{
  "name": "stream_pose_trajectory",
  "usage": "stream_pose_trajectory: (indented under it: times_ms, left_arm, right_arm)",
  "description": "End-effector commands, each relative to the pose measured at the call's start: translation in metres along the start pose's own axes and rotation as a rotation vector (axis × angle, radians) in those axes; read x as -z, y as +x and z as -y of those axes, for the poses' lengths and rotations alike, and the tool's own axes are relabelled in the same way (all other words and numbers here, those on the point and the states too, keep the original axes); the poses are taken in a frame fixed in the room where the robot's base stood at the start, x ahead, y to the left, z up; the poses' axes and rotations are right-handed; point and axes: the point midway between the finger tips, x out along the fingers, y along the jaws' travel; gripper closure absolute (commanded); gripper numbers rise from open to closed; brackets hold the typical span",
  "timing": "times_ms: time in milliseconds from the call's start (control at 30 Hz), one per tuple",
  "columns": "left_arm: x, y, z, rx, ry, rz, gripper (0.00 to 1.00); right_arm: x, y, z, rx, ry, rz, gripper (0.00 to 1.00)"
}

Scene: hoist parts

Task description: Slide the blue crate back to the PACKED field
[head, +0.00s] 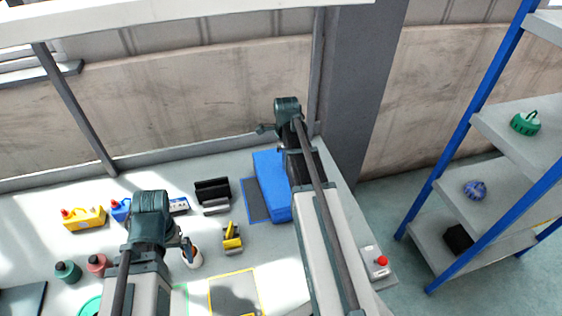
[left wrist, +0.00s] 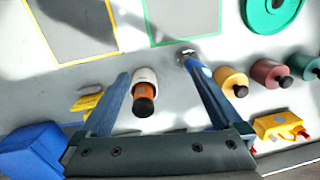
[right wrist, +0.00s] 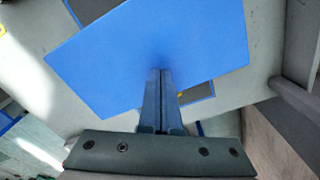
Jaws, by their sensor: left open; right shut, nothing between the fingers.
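The blue crate (head: 274,188) stands at the back right of the table, partly hidden by my right arm. It partly covers a dark grey, blue-edged field (head: 254,203); I can read no PACKED label. In the right wrist view the crate's flat blue face (right wrist: 110,60) fills the middle. My right gripper (right wrist: 162,76) is shut and empty, with its tips over or against that face; contact cannot be told. My left gripper (left wrist: 155,66) is open and empty above the table.
A black holder (head: 213,193) and a yellow object (head: 232,238) stand left of the crate. A yellow-edged field (head: 235,295) lies at the front. A red-button box (head: 376,262) sits at the right edge.

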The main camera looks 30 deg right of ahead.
Motion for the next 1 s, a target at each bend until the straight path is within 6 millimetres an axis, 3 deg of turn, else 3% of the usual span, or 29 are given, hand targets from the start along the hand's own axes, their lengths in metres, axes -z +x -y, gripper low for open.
stream_pose_trajectory:
  times_ms: [200, 433, 1000]
  left_arm:
    - [0.000, 0.000, 0.000, 0.000, 0.000, 0.000, 0.00]
    - [0.000, 0.000, 0.000, 0.000, 0.000, 0.000, 0.00]
    - [0.000, 0.000, 0.000, 0.000, 0.000, 0.000, 0.00]
  right_arm:
    - [0.002, 0.000, 0.000, 0.000, 0.001, 0.000, 1.00]
    - [0.028, 0.000, -0.001, 0.000, 0.003, -0.001, 1.00]
    - [0.025, 0.000, 0.004, 0.000, 0.000, 0.000, 1.00]
